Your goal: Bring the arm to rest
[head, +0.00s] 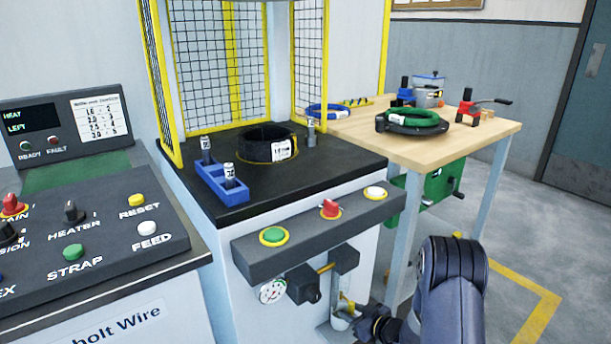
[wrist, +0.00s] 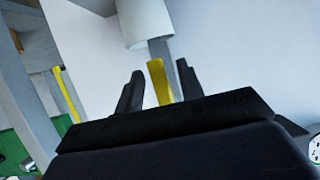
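My arm shows at the bottom of the head view, bent low in front of the wrapping machine. My gripper (head: 368,322) is beside a small white cup-shaped part (head: 340,322) and a yellow lever (head: 347,302) under the front panel. In the wrist view my gripper (wrist: 160,80) is open, its two dark fingers apart. A yellow strip (wrist: 159,82) shows between them under a white cylinder (wrist: 146,24), with gaps on both sides. I cannot tell how far beyond the fingertips it is.
The machine's button bar (head: 315,235) overhangs the gauge (head: 272,291) and valve parts near my gripper. A black coil (head: 262,142) lies on the machine top. A wooden table (head: 470,140) with a green coil stands behind right. Floor at right is open.

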